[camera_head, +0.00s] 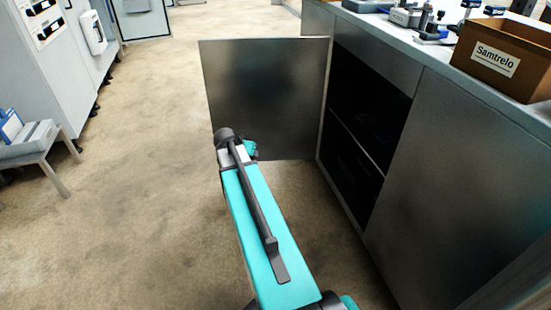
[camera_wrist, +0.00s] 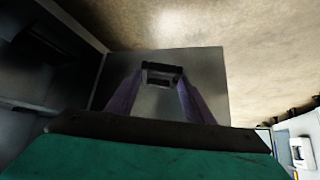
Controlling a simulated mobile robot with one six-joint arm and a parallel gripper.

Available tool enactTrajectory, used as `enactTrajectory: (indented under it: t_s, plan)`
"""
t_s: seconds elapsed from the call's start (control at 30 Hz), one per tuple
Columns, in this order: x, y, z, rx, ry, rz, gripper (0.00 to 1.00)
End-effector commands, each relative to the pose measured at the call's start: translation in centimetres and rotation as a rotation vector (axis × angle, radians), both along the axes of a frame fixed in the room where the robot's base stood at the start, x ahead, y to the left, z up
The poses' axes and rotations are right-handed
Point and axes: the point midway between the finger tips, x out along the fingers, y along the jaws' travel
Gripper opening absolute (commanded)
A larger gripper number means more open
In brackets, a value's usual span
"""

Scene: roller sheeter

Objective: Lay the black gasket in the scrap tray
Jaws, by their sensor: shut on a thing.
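In the wrist view the two fingers of my gripper (camera_wrist: 160,84) come together on a small dark bar-shaped piece (camera_wrist: 162,67). It lies in front of the grey door panel (camera_wrist: 205,65) and looks like a handle, but it is too dark to be sure. In the head view my own arm hides the fingertips, in front of the open metal cabinet door (camera_head: 270,85). I cannot make out the black gasket or the scrap tray in either view.
The cabinet (camera_head: 455,170) stands open at the right; its shelves (camera_head: 365,140) are very dark. A cardboard box (camera_head: 505,55) labelled "Samtrelo" and several tools stand on the counter (camera_head: 430,50). A small side table (camera_head: 35,142) is at the left. The floor between is clear.

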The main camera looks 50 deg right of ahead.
Motion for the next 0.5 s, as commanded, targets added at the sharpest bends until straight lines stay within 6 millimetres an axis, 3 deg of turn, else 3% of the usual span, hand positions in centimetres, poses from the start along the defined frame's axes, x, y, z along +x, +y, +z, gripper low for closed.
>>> enactTrajectory:
  t_s: [0.03,0.2,0.5]
  plan:
    - [1.2,1.9,0.9,-0.001,-0.003,0.047,0.23]
    - [4.6,7.7,3.5,-0.001,-0.003,0.205,0.23]
    - [9.1,18.9,8.1,-0.002,-0.002,0.49,0.23]
